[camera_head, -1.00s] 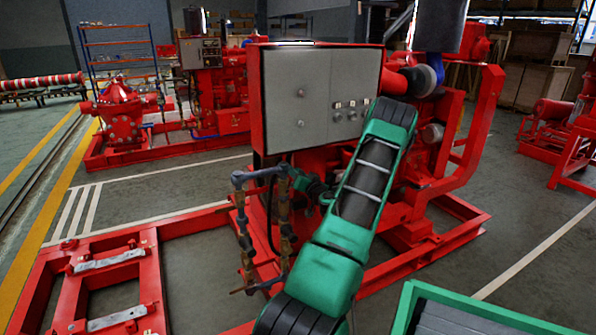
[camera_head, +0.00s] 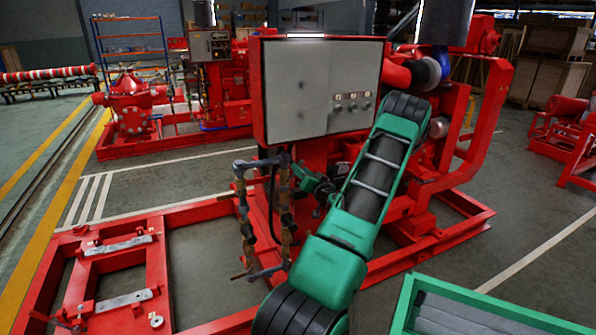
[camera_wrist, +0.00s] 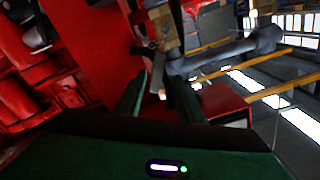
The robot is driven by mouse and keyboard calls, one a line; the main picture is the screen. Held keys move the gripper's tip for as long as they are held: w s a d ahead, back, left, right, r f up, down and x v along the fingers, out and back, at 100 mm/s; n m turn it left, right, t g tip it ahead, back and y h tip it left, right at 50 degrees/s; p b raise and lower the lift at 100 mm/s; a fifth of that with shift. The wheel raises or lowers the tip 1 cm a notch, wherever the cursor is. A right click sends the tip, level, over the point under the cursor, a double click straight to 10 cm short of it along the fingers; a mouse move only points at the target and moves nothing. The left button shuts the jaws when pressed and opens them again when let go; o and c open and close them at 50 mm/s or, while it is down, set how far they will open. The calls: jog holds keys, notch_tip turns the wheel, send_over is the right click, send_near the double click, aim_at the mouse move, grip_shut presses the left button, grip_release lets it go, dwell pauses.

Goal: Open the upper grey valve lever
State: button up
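The pipework with brass valves (camera_head: 286,205) and blue-grey elbows stands in front of the red pumpset, left of my arm. My gripper (camera_head: 304,178) is beside its upper part in the head view. In the wrist view, my gripper (camera_wrist: 158,98) has its two dark green fingers apart. A small dark grey lever (camera_wrist: 154,62) shows beyond and between the fingertips, near a brass valve body (camera_wrist: 164,22) and a blue-grey pipe (camera_wrist: 228,54). I cannot tell whether the fingers touch the lever. The lever is too small to make out in the head view.
A grey control panel (camera_head: 318,88) in a red housing stands just above and behind my gripper. A red floor frame (camera_head: 160,270) lies at lower left. Red pump framework (camera_head: 480,130) stands right of my arm. Open floor (camera_head: 540,235) lies at the right.

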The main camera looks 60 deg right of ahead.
jog(key=shift+s, duration=0.35)
jog(key=shift+s+m, duration=0.1)
jog(key=shift+m, duration=0.2)
grip_shut()
jog(key=s+a+f+m+g+h, duration=0.1)
jog(key=s+m+g, duration=0.25)
jog(key=m, duration=0.65)
jog(key=s+a+m+g+h, duration=0.15)
jog(key=s+m, duration=0.25)
jog(key=m, duration=0.7)
jog(key=w+d, duration=0.4)
jog(key=w, duration=0.4)
jog(key=shift+d, duration=0.35)
